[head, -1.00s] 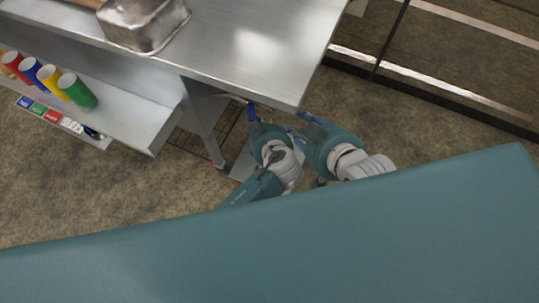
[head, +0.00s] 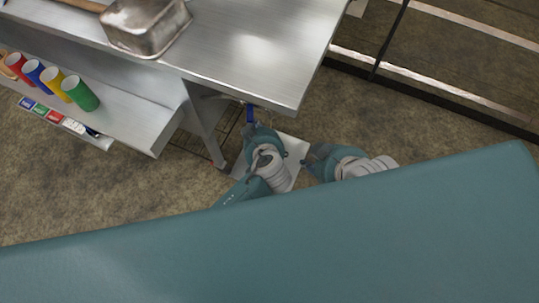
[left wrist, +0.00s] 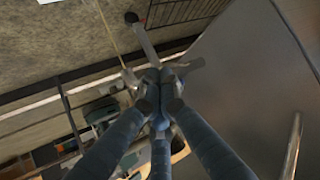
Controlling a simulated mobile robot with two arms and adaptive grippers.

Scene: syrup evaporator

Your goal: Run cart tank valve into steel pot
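In the head view my left gripper (head: 252,126) points down beside the near corner of the steel table, with a small blue piece (head: 250,112) at its tip. I cannot tell if that piece is the valve handle. In the left wrist view the fingertips of my left gripper (left wrist: 160,82) are close together in front of a grey metal fitting (left wrist: 185,66). Whether they hold it is unclear. A large curved grey metal surface (left wrist: 240,65) with a bar handle (left wrist: 293,145) is at right, possibly the pot. My right gripper (head: 312,157) is beside the left arm, its fingers mostly unclear.
The steel table (head: 265,45) carries a rectangular steel pan (head: 145,24). A lower shelf (head: 135,110) holds several coloured cylinders (head: 60,84). A pale flat surface (head: 297,150) lies below my arms. Open floor (head: 130,190) is at left; a dark rail frame (head: 430,83) is at right.

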